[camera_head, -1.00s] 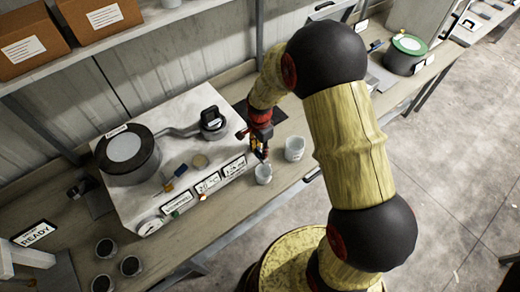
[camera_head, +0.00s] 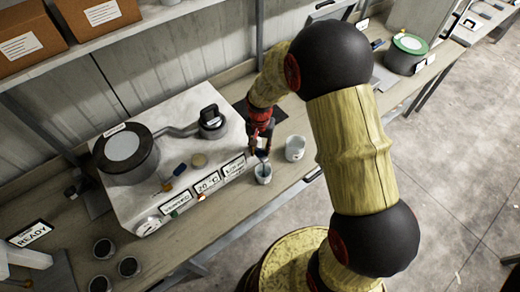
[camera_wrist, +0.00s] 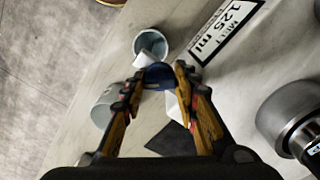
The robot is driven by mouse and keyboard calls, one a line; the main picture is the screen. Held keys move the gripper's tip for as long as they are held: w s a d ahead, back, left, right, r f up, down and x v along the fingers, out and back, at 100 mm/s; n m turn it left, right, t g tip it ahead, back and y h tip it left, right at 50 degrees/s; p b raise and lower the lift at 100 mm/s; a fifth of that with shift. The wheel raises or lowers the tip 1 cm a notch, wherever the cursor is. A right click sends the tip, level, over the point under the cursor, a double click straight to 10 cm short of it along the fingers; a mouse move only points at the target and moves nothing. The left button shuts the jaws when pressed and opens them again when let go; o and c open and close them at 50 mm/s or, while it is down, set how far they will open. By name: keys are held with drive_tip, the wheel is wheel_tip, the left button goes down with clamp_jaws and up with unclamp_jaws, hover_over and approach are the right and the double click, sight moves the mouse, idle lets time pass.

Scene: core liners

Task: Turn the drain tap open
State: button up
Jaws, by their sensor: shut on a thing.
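The drain tap has a dark blue handle (camera_wrist: 158,76) and a pale spout (camera_wrist: 148,56) above a white cup with bluish liquid in it (camera_wrist: 152,40). In the head view the tap is small, at the right end of the white bench unit (camera_head: 184,118), and the cup (camera_head: 263,174) stands below it. My gripper (camera_wrist: 160,74) is shut on the blue handle, one finger on each side. In the head view my gripper (camera_head: 262,153) points down over the tap. The fingers hide part of the handle, so its exact turn angle is hard to tell.
A second white cup (camera_head: 295,148) stands to the right of the gripper. Label plates, one reading 20 °C (camera_head: 208,183), line the unit's front. A black round vessel (camera_head: 127,153) sits on its left. Several dark cups (camera_head: 103,249) stand at the bench's lower left.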

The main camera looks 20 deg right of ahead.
sight(260, 150)
drive_tip(key=n, duration=0.5)
drive_tip(key=shift+n+b, duration=0.3)
drive_tip(key=shift+b, duration=0.05)
drive_tip(key=shift+n, duration=2.2)
drive_tip(key=o, duration=0.9)
drive_tip(key=shift+c, duration=0.2)
drive_tip(key=shift+r, duration=0.1)
wheel_tip(260, 150, up, 12)
